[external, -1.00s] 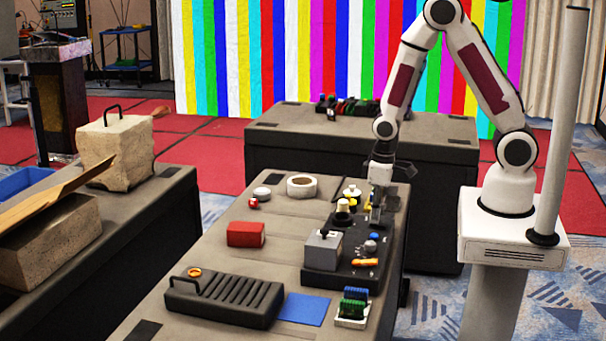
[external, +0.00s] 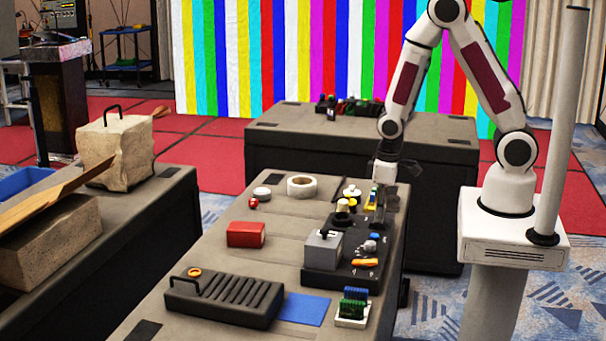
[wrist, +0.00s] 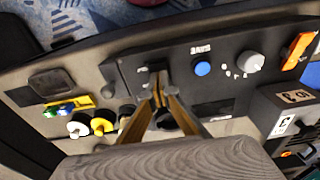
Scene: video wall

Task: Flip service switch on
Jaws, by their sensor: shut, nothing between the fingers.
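A dark control panel (external: 340,278) lies on the near table. It also shows in the wrist view (wrist: 228,87). It carries a blue button (wrist: 203,68), a grey knob (wrist: 250,62) and an orange control (wrist: 300,50), which is also visible in the external view (external: 365,262). The labels are too blurred to tell which control is the service switch. My gripper (wrist: 160,92) is shut and empty, its tips together over the panel's end, left of the blue button. A small grey part shows right at the tips; contact cannot be told. The fingers hide some of the panel.
A grey box with a black lever (external: 323,250) stands on the panel. White and yellow round knobs (wrist: 102,126) and a yellow piece with blue and green parts (wrist: 68,107) are near my fingers. A red box (external: 246,234) and white tape roll (external: 301,187) lie farther left.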

